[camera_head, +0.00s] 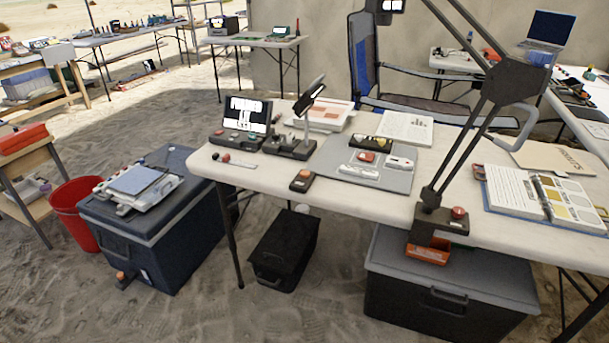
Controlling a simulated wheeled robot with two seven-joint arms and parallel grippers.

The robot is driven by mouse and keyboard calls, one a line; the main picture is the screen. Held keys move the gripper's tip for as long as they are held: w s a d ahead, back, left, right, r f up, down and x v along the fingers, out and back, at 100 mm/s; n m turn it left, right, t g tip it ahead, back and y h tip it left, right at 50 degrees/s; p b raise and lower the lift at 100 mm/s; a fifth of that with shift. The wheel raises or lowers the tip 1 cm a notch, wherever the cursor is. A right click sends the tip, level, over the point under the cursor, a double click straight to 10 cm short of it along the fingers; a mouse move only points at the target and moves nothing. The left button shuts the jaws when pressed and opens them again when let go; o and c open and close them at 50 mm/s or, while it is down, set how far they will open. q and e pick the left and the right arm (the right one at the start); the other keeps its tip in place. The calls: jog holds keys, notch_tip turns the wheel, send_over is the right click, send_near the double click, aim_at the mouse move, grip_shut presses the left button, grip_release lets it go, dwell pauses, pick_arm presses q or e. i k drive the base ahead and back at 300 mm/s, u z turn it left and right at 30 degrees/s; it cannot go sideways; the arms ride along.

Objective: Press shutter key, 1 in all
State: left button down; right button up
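On the white table (270,178) are several devices with keys or buttons, and none has a label I can read as the shutter key. A small dark box with a reddish button (302,180) sits near the table's front edge. A reddish button (458,212) is on the base of the large black jointed arm at the right. Another red button (366,156) is on a pale device on the grey mat (398,180). A black console with a lit screen (246,115) stands at the back left of the table. Neither of my grippers shows.
The black jointed arm (465,130) rises across the right side of the table. An open binder (545,195) lies at the right. A dark blue cooler (150,225) with a device on top and a red bin (75,205) stand at the left. Sandy floor is open in front.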

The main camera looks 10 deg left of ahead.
aim_at(306, 174)
jog(key=u, duration=0.45)
jog(key=i, duration=1.1)
jog(key=z, duration=0.8)
